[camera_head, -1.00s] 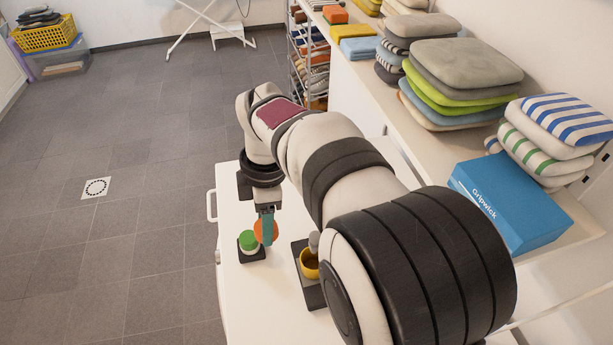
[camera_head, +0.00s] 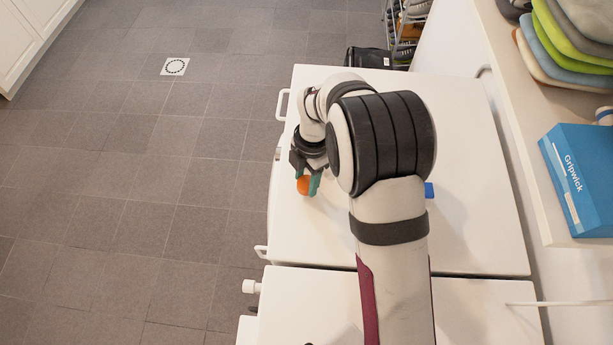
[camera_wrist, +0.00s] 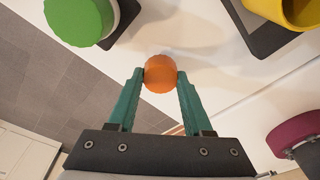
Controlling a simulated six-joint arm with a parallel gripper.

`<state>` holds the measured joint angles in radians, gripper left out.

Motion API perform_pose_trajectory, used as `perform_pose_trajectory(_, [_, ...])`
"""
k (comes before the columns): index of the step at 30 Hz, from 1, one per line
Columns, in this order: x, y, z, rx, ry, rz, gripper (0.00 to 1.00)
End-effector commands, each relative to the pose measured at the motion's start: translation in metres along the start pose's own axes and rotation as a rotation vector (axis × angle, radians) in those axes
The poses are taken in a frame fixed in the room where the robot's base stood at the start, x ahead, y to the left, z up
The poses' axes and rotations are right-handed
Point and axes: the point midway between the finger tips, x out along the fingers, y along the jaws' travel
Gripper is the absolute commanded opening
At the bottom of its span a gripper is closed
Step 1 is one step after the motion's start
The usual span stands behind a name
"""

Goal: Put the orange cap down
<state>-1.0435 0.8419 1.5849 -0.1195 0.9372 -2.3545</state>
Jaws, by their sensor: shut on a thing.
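My gripper (camera_wrist: 160,80) is shut on the orange cap (camera_wrist: 160,74), which sits between the tips of its two teal fingers in the wrist view. In the head view my gripper (camera_head: 309,185) and the orange cap (camera_head: 303,186) show at the left side of the white top (camera_head: 300,235), with my arm over much of the scene. I cannot tell the gap between cap and surface.
The wrist view shows a green-topped jar (camera_wrist: 75,18) on a dark base, a yellow cup (camera_wrist: 282,12) on a dark base, and a maroon round thing (camera_wrist: 297,135). A blue box (camera_head: 580,185) stands on the right shelf.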

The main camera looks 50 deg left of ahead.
Motion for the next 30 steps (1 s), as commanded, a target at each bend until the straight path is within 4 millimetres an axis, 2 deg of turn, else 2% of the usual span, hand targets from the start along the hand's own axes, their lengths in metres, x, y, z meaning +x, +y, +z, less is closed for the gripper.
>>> perform_pose_trajectory(4, [0.003, 0.000, 0.000, 0.001, 0.000, -0.001, 0.00])
perform_pose_trajectory(5, [0.002, 0.000, 0.000, 0.001, 0.000, 0.000, 0.54])
perform_pose_trajectory(9, [0.002, 0.000, 0.000, 0.001, 0.000, 0.000, 0.79])
perform_pose_trajectory(17, [0.002, 0.000, 0.000, 0.001, 0.000, 0.000, 0.80])
perform_pose_trajectory(20, [-0.007, 0.001, 0.000, 0.000, -0.001, 0.002, 0.80])
perform_pose_trajectory(30, [-0.097, 0.001, 0.000, 0.001, -0.002, 0.004, 0.80])
